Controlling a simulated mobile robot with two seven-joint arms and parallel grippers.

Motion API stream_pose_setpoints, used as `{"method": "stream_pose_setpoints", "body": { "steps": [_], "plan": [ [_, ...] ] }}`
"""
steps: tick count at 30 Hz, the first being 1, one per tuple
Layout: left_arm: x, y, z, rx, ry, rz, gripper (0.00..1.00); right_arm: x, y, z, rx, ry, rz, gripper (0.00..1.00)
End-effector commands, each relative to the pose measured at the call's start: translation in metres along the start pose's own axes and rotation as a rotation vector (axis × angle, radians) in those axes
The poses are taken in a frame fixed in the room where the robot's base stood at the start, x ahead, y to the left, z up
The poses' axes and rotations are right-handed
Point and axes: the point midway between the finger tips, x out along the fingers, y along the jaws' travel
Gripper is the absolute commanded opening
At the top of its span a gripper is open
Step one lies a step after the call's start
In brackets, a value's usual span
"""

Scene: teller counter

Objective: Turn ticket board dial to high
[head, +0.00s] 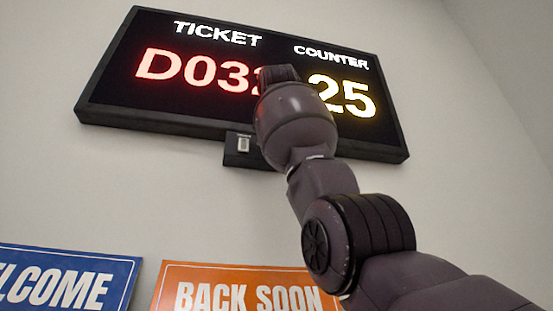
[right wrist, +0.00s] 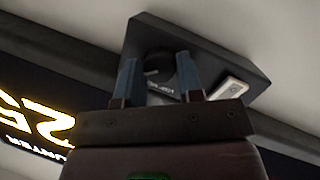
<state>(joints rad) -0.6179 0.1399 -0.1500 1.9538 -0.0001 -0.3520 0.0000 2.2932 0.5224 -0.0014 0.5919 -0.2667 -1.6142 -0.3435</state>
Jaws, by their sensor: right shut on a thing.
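The ticket board (head: 150,100) hangs on the wall in the head view, lit with a red number and a yellow 25. A small black control box (head: 232,158) sits under its lower edge, partly hidden by my right arm. In the right wrist view the box (right wrist: 205,55) carries a round dark dial (right wrist: 160,62) with a light pointer mark towards the left. Small pale lettering beside the dial is too blurred to read surely. My right gripper (right wrist: 158,72) is shut on the dial, one blue finger on each side. My left gripper is not in view.
A pale switch or plate (right wrist: 230,88) sits on the box beside the right gripper; it also shows in the head view (head: 243,144). A blue sign (head: 65,280) and an orange sign (head: 245,285) are lower on the wall. The wall left of the box is clear.

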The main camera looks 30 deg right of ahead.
Motion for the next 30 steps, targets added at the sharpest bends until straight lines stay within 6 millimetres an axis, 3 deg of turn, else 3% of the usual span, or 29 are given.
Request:
{"method": "stream_pose_setpoints", "body": {
  "steps": [8,9,13,23,30],
  "plan": [
    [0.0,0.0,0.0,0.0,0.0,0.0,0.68,-0.001,0.001,-0.001,0.0,0.003,0.001,0.11],
    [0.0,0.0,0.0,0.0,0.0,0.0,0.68,-0.001,0.001,-0.001,0.0,0.003,0.001,0.4],
    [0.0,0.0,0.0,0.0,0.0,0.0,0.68,0.0,0.001,0.0,0.0,0.002,0.001,0.59],
    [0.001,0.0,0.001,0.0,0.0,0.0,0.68,-0.003,0.0,0.0,-0.001,0.002,0.001,0.59],
    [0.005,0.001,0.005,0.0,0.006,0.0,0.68,-0.035,0.0,0.001,-0.001,0.005,0.002,0.59]
  ]
}}
